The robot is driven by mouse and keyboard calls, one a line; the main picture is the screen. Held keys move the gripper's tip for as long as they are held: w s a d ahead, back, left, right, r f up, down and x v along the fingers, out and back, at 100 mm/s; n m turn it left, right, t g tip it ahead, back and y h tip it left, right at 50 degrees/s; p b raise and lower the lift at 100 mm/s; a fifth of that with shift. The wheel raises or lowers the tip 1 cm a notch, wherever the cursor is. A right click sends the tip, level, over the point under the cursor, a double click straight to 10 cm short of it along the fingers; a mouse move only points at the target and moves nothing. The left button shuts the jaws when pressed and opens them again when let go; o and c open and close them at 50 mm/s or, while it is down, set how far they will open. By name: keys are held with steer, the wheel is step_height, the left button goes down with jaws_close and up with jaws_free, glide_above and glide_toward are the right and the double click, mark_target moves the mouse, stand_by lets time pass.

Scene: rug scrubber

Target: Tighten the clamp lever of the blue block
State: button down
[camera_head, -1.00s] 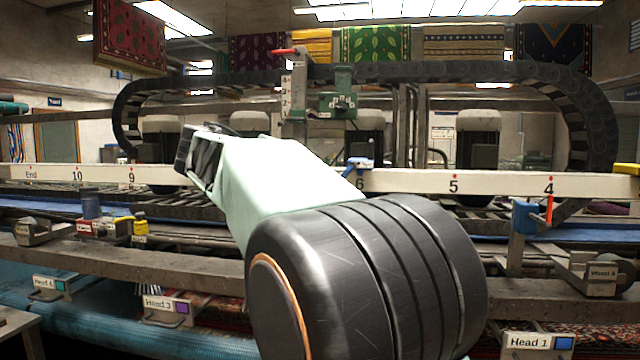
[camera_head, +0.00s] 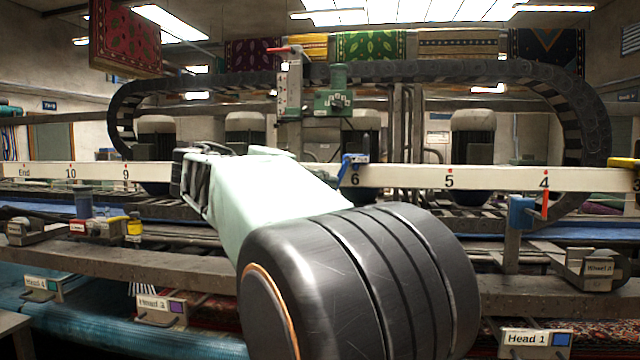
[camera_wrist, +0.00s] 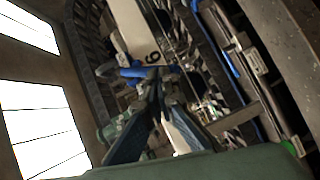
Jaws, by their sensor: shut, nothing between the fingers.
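A blue block (camera_head: 353,158) with a lever-like blue part sits on the white numbered rail (camera_head: 400,177) by the 6, just right of my pale arm. In the wrist view the blue part (camera_wrist: 136,71) lies across the rail (camera_wrist: 134,32) beside the 6. My gripper (camera_wrist: 160,78) is shut and empty, its fingertips close to the right end of that blue part. I cannot tell whether they touch. The fingers hide part of what lies behind them. In the head view I cannot make out my fingertips. Another blue block (camera_head: 521,212) with an orange-red pointer hangs at the 4.
A green unit (camera_head: 334,102) and a grey upright scale with a red handle (camera_head: 287,50) stand above the rail. A dark cable chain (camera_head: 430,76) arches behind. A grey beam (camera_head: 540,292) crosses in front.

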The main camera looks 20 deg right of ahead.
steer(key=shift+s+d+f+n+h+b, duration=0.25)
steer(key=shift+f+n+h+b, duration=0.1)
steer(key=shift+n+h+b, duration=0.25)
steer(key=shift+s+d+f+b, duration=0.15)
steer(key=shift+d+b, duration=0.1)
steer(key=shift+b, duration=0.4)
stand_by(4.1)
stand_by(1.2)
